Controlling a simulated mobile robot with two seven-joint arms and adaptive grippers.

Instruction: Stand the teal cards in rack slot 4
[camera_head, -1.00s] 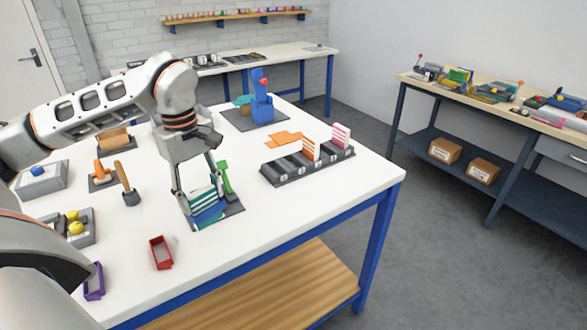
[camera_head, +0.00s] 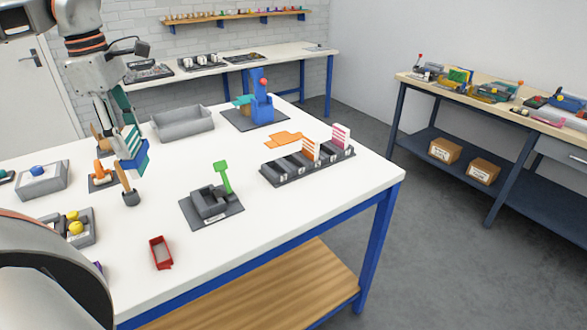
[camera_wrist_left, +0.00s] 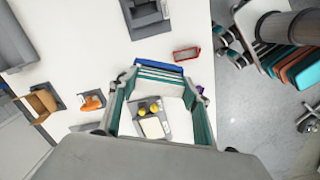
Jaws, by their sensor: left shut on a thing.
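The teal cards (camera_head: 131,150) are a white-and-teal striped stack with a blue face. My left gripper (camera_head: 120,128) is shut on them, raised and tilted over the left side of the table. In the left wrist view the stack (camera_wrist_left: 160,73) spans between the two fingertips. The card rack (camera_head: 267,174) is a long dark block on the table's right side, well away from the gripper. Orange-striped cards (camera_head: 310,149) and pink-striped cards (camera_head: 341,137) stand in its right part; its left slots look empty. Slot labels are too small to read. My right gripper is out of view.
A dark fixture (camera_head: 208,203) with a green lever (camera_head: 222,176) stands empty mid-table. A grey bin (camera_head: 183,124), a blue device (camera_head: 261,105), flat orange pieces (camera_head: 284,138) and a red tray (camera_head: 161,253) surround it. A wooden-handled brush (camera_head: 128,189) stands below the cards.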

